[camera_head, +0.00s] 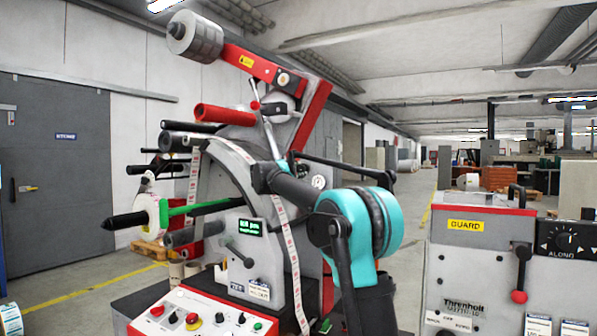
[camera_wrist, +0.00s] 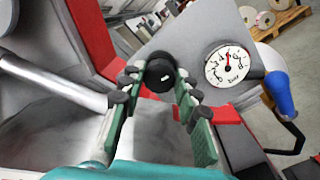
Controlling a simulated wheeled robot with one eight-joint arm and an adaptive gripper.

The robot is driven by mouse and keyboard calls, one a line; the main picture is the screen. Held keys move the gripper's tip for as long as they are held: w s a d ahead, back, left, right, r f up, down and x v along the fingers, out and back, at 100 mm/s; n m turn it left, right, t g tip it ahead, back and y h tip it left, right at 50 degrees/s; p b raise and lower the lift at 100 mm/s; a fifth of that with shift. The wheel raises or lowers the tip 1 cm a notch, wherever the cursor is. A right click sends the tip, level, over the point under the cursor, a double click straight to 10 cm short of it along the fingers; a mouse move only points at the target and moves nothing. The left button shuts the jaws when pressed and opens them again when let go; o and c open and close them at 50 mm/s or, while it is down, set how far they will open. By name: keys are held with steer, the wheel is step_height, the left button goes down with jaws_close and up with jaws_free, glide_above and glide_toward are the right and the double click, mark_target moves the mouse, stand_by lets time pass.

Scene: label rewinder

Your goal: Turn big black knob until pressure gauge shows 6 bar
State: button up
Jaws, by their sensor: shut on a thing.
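In the wrist view, the black knob (camera_wrist: 160,76) is round and sits on the grey machine face. My gripper (camera_wrist: 159,84) has its green fingers with dark pads on the knob's two sides, shut on it. The pressure gauge (camera_wrist: 230,66) is a white dial right of the knob, marked "bar". Its red needle points roughly upward in the picture; the digits are too small to read the exact value. The gauge also shows small in the head view (camera_head: 318,182). The knob and my fingertips cannot be made out there, behind my turquoise and dark arm.
A blue-handled crank (camera_wrist: 280,92) stands just right of the gauge. A shiny metal bar (camera_wrist: 50,84) lies left of my fingers. In the head view, a control panel (camera_head: 200,314) sits low in front, and a guarded grey unit (camera_head: 470,255) stands at the right.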

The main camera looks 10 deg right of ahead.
steer(key=shift+f+m, duration=0.1)
steer(key=shift+m, duration=2)
steer(key=o, duration=1.2)
steer(key=shift+c, duration=0.2)
steer(key=v, duration=1.2)
